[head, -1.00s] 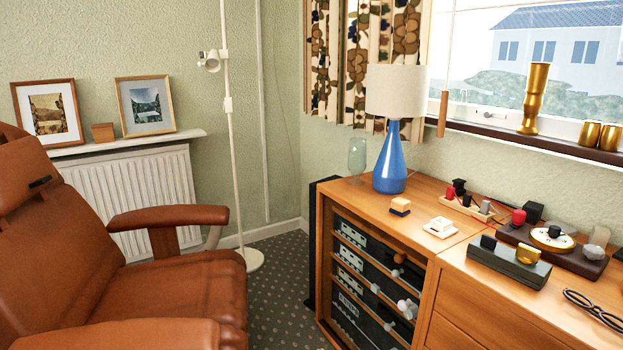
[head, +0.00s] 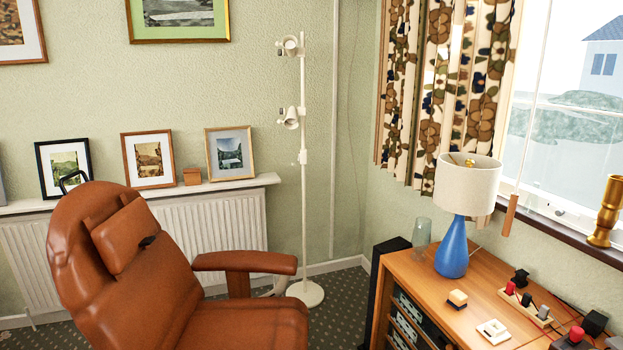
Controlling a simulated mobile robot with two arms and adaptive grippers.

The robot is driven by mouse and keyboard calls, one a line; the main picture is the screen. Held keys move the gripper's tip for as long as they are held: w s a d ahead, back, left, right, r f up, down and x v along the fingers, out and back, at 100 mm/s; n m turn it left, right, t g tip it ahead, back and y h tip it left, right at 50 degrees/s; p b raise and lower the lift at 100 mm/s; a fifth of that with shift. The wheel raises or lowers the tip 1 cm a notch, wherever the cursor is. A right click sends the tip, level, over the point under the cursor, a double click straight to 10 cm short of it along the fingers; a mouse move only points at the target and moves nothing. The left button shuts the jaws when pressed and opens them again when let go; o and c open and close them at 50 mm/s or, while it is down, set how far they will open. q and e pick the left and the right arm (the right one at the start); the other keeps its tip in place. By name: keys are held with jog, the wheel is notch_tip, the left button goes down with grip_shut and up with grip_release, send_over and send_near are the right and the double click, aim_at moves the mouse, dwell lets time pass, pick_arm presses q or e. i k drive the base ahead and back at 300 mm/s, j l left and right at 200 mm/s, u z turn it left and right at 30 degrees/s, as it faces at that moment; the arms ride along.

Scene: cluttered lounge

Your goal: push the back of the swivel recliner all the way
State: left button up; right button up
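The brown leather swivel recliner (head: 175,270) is at the lower left of the head view. Its back (head: 120,250) leans toward the left, with a padded headrest (head: 122,235) near the top. One armrest (head: 245,261) shows on its far side; its seat (head: 240,322) is cut by the lower frame edge. Neither of my grippers is in view.
A white floor lamp (head: 305,180) stands behind the armrest. A wooden cabinet (head: 410,270) with a blue lamp (head: 452,248) is at the right. A radiator (head: 230,227) under a shelf of framed pictures lines the wall behind the recliner. Carpet shows between recliner and cabinet.

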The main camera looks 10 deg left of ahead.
aim_at(149, 306)
jog(key=u, duration=1.65)
jog(key=i+j+z, duration=0.1)
jog(key=z, duration=0.3)
jog(key=i+j+z, duration=0.35)
jog(key=j+z, duration=0.1)
jog(key=z, duration=0.3)
